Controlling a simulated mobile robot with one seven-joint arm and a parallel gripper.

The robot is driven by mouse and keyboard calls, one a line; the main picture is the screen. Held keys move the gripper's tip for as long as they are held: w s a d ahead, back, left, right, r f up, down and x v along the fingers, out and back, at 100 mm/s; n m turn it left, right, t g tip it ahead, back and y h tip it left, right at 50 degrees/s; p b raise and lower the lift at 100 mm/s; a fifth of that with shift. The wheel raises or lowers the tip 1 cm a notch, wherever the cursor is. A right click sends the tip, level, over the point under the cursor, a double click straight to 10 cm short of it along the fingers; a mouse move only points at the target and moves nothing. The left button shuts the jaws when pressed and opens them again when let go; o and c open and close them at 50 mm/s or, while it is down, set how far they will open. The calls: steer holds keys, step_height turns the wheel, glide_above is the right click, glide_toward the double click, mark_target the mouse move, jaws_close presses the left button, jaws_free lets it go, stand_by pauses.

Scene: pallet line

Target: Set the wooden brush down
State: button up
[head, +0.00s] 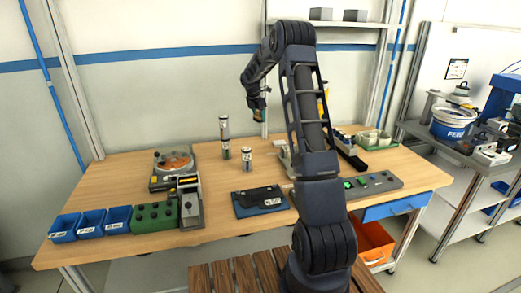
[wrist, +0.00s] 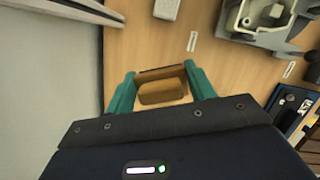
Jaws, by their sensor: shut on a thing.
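My gripper (head: 257,103) hangs above the back of the wooden workbench (head: 130,172), right of the middle, near the wall. In the wrist view my gripper (wrist: 160,78) has its two teal fingers closed on the sides of the wooden brush (wrist: 162,93). The brush shows as a tan-brown block between the fingers, with a darker edge on its far side. It is held above the bench top. In the head view the brush is too small to make out clearly.
Two cylinders (head: 224,135) stand on the bench below and left of my gripper. A dark tablet-like case (head: 260,201) lies at the front, with blue bins (head: 90,223) at the left. A grey fixture (wrist: 262,18) shows in the wrist view. Bare wood lies between.

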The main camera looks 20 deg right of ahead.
step_height(320, 180, up, 2)
steer(key=w+d+n+t, duration=0.1)
steer(key=w+d+n, duration=0.1)
steer(key=n, duration=0.2)
glide_toward(262, 147)
steer(key=shift+y, duration=0.4)
steer(key=x, duration=0.6)
steer(key=shift+w+d+r, duration=0.1)
steer(key=shift+w+d, duration=0.1)
steer(key=shift+d, duration=0.15)
steer(key=o, duration=1)
